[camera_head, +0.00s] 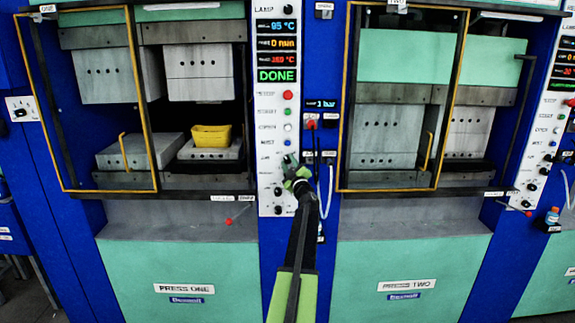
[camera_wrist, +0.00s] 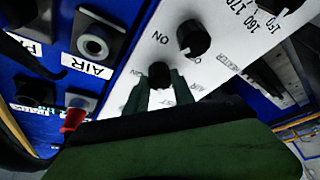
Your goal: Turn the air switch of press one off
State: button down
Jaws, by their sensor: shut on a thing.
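Press one (camera_head: 184,288) stands on the left, with its white control panel (camera_head: 266,205) along its right side. My gripper (camera_head: 289,171) is at this panel, below the coloured buttons and beside a small label that seems to read AIR. In the wrist view my gripper (camera_wrist: 163,88) has its two fingers closed around a black round knob, the air switch (camera_wrist: 159,72). The fingers hide part of it, and its pointer direction cannot be told. A second black knob (camera_wrist: 193,37) with ON beside it sits close by. In the head view my gripper covers the air switch.
A yellow container (camera_head: 211,136) stands on the lower plate inside press one. The display reads DONE (camera_head: 277,76). Lower knobs (camera_head: 278,191) sit close under my gripper. Press two (camera_head: 406,284) stands further right.

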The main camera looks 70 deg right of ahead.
jog(key=shift+s+d, duration=0.2)
jog(key=shift+s, duration=0.2)
jog(key=c, duration=1.4)
grip_release()
jog(key=shift+c, duration=0.2)
jog(key=o, duration=0.4)
jog(key=shift+s+d+f, duration=0.1)
jog(key=shift+w, duration=0.25)
jog(key=b+v, duration=0.4)
jog(key=v, duration=1.3)
jog(key=shift+s+a+b, duration=0.15)
jog(key=shift+a+b, duration=0.15)
jog(key=shift+a, duration=0.05)
